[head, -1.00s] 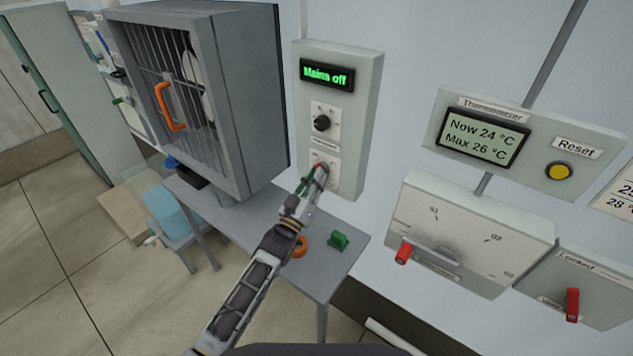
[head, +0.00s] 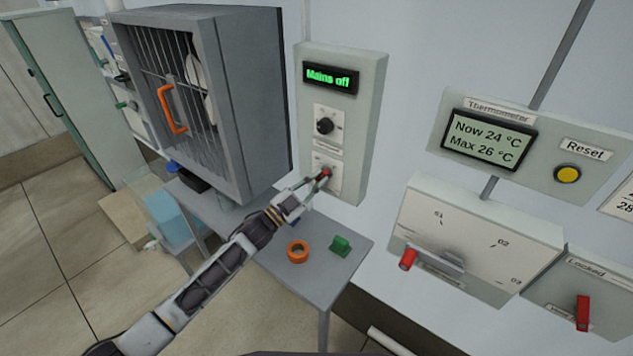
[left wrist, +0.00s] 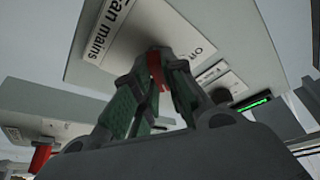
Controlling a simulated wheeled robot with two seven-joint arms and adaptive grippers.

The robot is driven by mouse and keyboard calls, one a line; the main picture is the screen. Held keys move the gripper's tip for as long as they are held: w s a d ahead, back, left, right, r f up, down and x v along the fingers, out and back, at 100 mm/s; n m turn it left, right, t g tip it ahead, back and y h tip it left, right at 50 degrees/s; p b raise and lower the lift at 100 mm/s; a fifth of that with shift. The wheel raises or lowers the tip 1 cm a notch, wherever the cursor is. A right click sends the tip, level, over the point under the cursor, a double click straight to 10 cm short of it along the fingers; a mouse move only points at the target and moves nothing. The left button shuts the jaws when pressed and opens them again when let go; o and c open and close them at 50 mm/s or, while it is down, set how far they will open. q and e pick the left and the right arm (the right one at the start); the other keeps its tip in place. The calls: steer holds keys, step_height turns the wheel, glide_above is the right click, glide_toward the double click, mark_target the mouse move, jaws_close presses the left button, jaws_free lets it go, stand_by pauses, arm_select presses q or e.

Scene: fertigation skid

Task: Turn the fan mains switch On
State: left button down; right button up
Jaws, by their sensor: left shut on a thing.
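The fan mains switch has a red handle (head: 326,172) on a white plate, low on the pale control box (head: 367,130). The box's green display (head: 329,77) reads "Mains off". In the left wrist view, the red handle (left wrist: 155,72) shows between the fingertips, beside a "fan mains" label (left wrist: 105,30). A partly covered position mark (left wrist: 203,52) shows on the plate. My left gripper (head: 319,178) is shut on the red handle, reaching it from the lower left. The fingers hide part of the handle, so its exact angle is unclear. My right gripper is out of view.
A black knob (head: 324,126) sits above the switch. A caged fan housing (head: 250,110) stands close on the left. Below, a grey table (head: 318,270) holds an orange ring (head: 298,252) and a green piece (head: 340,246). A thermometer panel (head: 455,113) and red-handled boxes are right.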

arm_select(q)
steer(key=shift+m+g, duration=0.6)
steer(key=shift+m, duration=0.7)
steer(key=c, duration=1.5)
jaws_free()
steer(key=shift+a, duration=0.1)
steer(key=shift+v, duration=5.95)
steer(key=shift+w+f, duration=0.1)
steer(key=shift+w, duration=0.05)
